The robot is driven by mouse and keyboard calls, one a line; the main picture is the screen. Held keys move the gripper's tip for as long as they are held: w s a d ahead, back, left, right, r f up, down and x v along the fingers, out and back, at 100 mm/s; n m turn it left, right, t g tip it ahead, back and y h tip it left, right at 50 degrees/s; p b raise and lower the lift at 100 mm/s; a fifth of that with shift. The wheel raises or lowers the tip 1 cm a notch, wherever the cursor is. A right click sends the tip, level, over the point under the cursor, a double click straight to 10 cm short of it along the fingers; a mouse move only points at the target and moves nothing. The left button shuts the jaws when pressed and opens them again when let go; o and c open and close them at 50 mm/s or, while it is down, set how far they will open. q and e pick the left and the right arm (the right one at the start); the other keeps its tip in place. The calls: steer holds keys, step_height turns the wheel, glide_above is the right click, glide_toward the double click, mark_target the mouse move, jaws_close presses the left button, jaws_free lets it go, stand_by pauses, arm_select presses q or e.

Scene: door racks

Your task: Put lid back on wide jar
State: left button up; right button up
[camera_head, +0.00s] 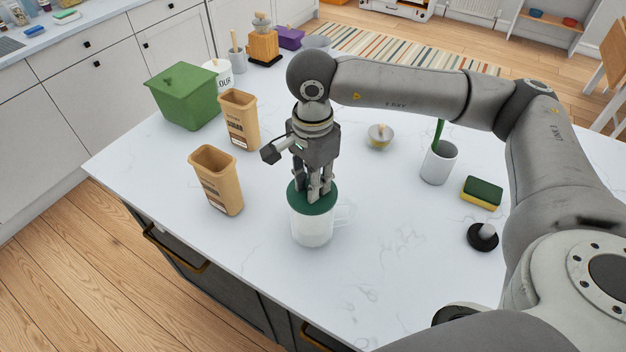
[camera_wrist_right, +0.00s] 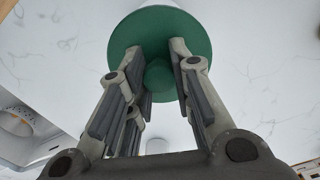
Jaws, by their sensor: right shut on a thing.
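The wide jar (camera_head: 312,229) is a whitish see-through jar with a side handle, upright near the front middle of the white counter. Its green lid (camera_head: 325,206) is at the jar's mouth and looks level on it; whether it is fully seated I cannot tell. My right gripper (camera_head: 313,190) points down from above, shut on the lid's knob. In the right wrist view the green lid (camera_wrist_right: 198,38) fills the top middle, with its round knob (camera_wrist_right: 158,75) between the fingers. Part of the white jar shows beyond the lid. My left gripper is not in view.
A small bowl (camera_head: 379,137), a white cup (camera_head: 438,163), a sponge (camera_head: 481,192) and a black-based object (camera_head: 482,237) lie to the right. The counter around the jar is clear.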

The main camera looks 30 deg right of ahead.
steer(key=shift+f+b, duration=0.2)
steer(key=shift+b, duration=1.05)
stand_by(1.5)
stand_by(0.3)
steer(key=o, duration=0.9)
steer(key=o, duration=0.5)
steer(key=shift+r, duration=0.2)
steer(key=shift+r+p, duration=1.55)
steer(key=shift+r, duration=1.85)
